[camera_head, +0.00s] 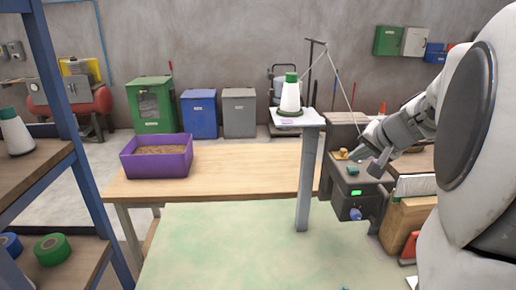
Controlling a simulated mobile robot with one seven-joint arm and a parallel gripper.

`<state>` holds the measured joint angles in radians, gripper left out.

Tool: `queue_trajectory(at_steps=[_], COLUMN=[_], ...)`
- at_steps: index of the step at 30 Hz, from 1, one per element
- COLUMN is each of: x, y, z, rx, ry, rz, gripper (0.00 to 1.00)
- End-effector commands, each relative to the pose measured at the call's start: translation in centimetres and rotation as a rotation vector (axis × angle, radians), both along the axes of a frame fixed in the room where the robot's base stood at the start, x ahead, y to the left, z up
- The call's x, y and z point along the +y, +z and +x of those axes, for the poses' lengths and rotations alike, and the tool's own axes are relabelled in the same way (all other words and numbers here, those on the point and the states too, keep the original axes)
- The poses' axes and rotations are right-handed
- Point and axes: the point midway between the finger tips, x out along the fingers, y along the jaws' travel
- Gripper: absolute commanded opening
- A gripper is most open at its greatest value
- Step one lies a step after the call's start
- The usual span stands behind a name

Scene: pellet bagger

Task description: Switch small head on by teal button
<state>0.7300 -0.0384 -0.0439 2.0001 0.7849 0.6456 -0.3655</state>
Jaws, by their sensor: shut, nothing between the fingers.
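A dark grey machine box (345,203) stands at the right end of the wooden table. A small green or teal spot (352,170), perhaps the teal button, shows on its top. A lit green panel (355,192) is on its front. My gripper (364,156) is shut and empty, just above the back of the box top, up and right of the teal spot and apart from it in the picture. I cannot tell which part is the small head.
A yellow-orange piece (340,154) sits beside my gripper on the machine. A post with a small white shelf (308,119) holding a white cone (290,97) stands left of it. A purple bin (157,158) is on the wooden table (235,177), which is otherwise mostly clear.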

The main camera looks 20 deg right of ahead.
Motion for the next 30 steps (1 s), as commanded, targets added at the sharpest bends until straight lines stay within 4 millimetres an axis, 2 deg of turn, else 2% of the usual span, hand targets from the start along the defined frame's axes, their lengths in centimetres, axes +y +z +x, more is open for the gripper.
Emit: queue_trajectory(at_steps=[8, 24, 30], x=[0.0, 0.0, 0.0], y=[0.8, 6.0, 6.0], z=[0.0, 0.0, 0.0], rx=[-0.001, -0.002, -0.001], ry=[0.001, 0.0, 0.0], rz=[-0.001, -0.001, -0.001], gripper=[0.0, 0.0, 0.0])
